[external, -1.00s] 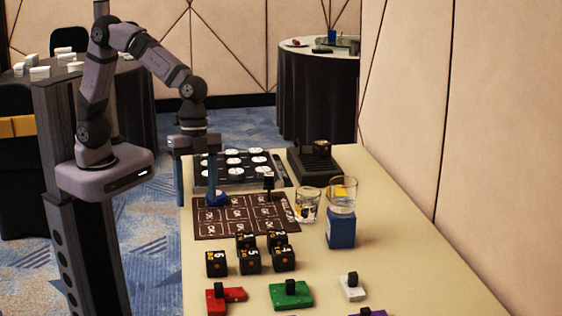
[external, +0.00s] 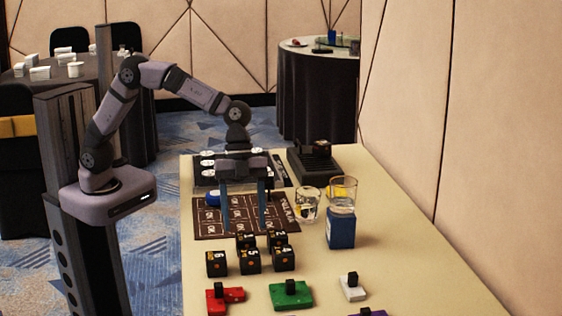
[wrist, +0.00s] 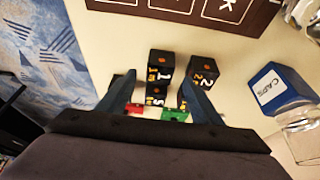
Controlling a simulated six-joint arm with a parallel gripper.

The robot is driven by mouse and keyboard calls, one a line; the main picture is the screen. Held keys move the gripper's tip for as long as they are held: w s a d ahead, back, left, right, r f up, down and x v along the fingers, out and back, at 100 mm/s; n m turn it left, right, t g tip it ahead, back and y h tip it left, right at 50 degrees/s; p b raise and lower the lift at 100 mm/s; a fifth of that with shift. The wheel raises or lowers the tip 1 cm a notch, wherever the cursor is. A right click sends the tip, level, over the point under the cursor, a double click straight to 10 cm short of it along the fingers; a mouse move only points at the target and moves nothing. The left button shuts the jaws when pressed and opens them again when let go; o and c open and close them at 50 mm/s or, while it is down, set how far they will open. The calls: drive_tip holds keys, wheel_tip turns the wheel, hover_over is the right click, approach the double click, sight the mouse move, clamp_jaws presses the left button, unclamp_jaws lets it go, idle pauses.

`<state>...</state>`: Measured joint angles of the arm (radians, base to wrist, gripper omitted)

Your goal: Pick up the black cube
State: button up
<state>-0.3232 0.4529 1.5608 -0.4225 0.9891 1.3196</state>
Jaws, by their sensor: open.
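Several black cubes with white and orange numbers stand in two rows on the table. In the external view, the front row has a left cube (external: 216,263), a middle cube (external: 250,261) and a right cube (external: 284,258), with two more behind. In the wrist view, a cube marked 1 (wrist: 160,66) and a cube marked 2 (wrist: 204,70) show clearly; others are partly hidden behind the fingers. My gripper (external: 244,218) is open and empty, its blue fingers pointing down over the dark printed mat, behind the cubes. The fingers (wrist: 158,84) also frame the cubes in the wrist view.
The printed mat (external: 212,228) lies behind the cubes. A glass (external: 307,205) and a blue box (external: 341,230) with a glass on it stand to the right. Red (external: 225,300), green (external: 291,296) and white (external: 352,289) knobbed pieces lie in front.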

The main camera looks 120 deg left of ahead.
sight(245, 236)
drive_tip(key=shift+x, duration=2.55)
drive_tip(key=c, duration=1.2)
